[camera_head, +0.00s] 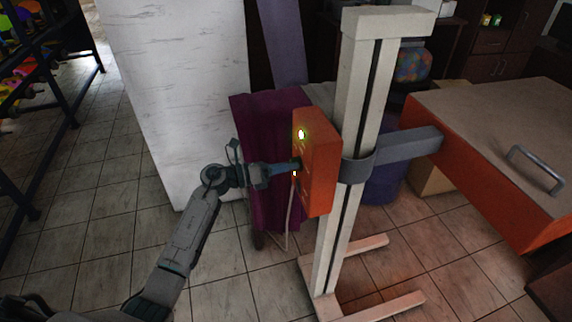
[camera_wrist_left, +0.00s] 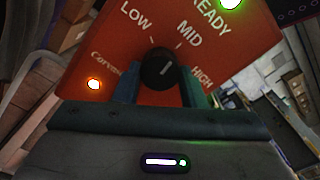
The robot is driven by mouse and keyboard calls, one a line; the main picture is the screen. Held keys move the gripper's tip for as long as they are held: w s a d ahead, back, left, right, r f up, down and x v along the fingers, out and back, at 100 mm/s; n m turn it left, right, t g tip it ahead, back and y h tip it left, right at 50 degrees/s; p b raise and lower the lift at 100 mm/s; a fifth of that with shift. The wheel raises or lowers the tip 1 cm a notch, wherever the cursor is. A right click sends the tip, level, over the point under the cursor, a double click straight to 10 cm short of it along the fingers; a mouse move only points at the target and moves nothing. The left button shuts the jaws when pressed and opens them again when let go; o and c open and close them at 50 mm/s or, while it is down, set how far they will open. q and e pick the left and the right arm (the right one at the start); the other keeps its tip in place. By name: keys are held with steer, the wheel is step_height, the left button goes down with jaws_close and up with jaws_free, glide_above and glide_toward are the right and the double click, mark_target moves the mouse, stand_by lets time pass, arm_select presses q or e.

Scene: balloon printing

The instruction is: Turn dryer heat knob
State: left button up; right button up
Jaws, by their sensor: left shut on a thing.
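The orange dryer control box (camera_head: 320,165) is mounted on a pale upright post. In the left wrist view its panel (camera_wrist_left: 100,50) shows the words LOW, MID, HIGH and READY. The black heat knob (camera_wrist_left: 159,70) has a white pointer mark that points up, roughly toward MID. My left gripper (camera_head: 292,166) reaches the box's left face in the head view. In the left wrist view its blue-grey fingers (camera_wrist_left: 160,91) are on either side of the knob, shut on it. A green light (camera_wrist_left: 230,3) and an orange light (camera_wrist_left: 94,84) are lit. My right gripper is not in view.
The pale post (camera_head: 352,120) stands on a floor base behind the box. An orange-sided table (camera_head: 490,110) with a grey handle is at right. A purple cloth (camera_head: 262,125) hangs behind my gripper, and a white panel (camera_head: 180,80) stands at left. Tiled floor (camera_head: 110,210) is open at left.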

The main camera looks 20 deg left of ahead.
arm_select(q)
steer(key=shift+n+p, duration=3.55)
steer(key=shift+n, duration=1.55)
steer(key=o, duration=1)
